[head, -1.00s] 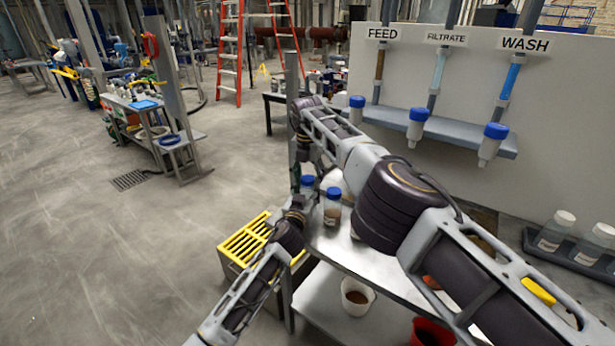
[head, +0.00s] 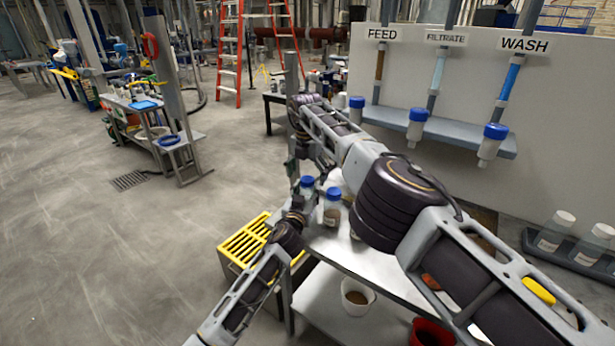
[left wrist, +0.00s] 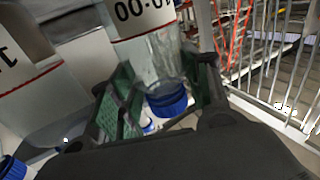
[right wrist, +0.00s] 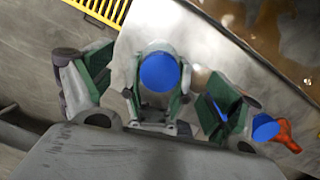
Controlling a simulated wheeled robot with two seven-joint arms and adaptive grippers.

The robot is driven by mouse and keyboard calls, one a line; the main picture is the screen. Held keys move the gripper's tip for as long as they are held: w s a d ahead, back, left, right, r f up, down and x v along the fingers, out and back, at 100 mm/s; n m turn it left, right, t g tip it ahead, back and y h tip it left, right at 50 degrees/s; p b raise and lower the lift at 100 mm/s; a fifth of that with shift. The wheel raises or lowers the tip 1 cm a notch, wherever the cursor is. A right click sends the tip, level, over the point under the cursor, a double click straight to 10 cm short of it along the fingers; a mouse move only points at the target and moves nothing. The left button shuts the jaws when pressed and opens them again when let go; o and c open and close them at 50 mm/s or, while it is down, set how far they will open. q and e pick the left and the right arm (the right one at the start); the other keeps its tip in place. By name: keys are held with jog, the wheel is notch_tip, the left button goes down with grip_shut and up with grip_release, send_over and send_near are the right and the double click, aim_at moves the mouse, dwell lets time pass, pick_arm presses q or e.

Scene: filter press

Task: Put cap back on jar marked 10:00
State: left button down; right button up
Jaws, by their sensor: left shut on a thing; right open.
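The jar marked 10:00 (left wrist: 150,50) is clear with a red line and appears upside down in the left wrist view. Its blue cap (left wrist: 167,99) sits at its mouth; whether it is fully seated I cannot tell. My left gripper (left wrist: 166,72) is shut on this jar near the cap. In the right wrist view the round blue cap (right wrist: 160,71) shows from above between the left gripper's green pads. My right gripper (right wrist: 155,75) is open, its fingers apart on both sides of the cap. In the head view the blue cap (head: 307,182) shows beside my left wrist.
Another blue-capped jar (head: 332,212) with brown contents stands close beside on the metal table (head: 335,245). A yellow-slatted crate (head: 245,240) is left of the table. A white bucket (head: 357,297) and red bucket (head: 432,332) sit on the lower shelf.

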jog(key=shift+s+r, duration=0.2)
jog(key=shift+r, duration=1.45)
jog(key=shift+s+r, duration=0.15)
jog(key=shift+r, duration=1.5)
jog(key=shift+a, duration=0.1)
pick_arm(q)
jog(key=c, duration=0.6)
grip_release()
jog(key=shift+s, duration=0.15)
jog(key=shift+v, duration=5.85)
jog(key=shift+a, duration=0.1)
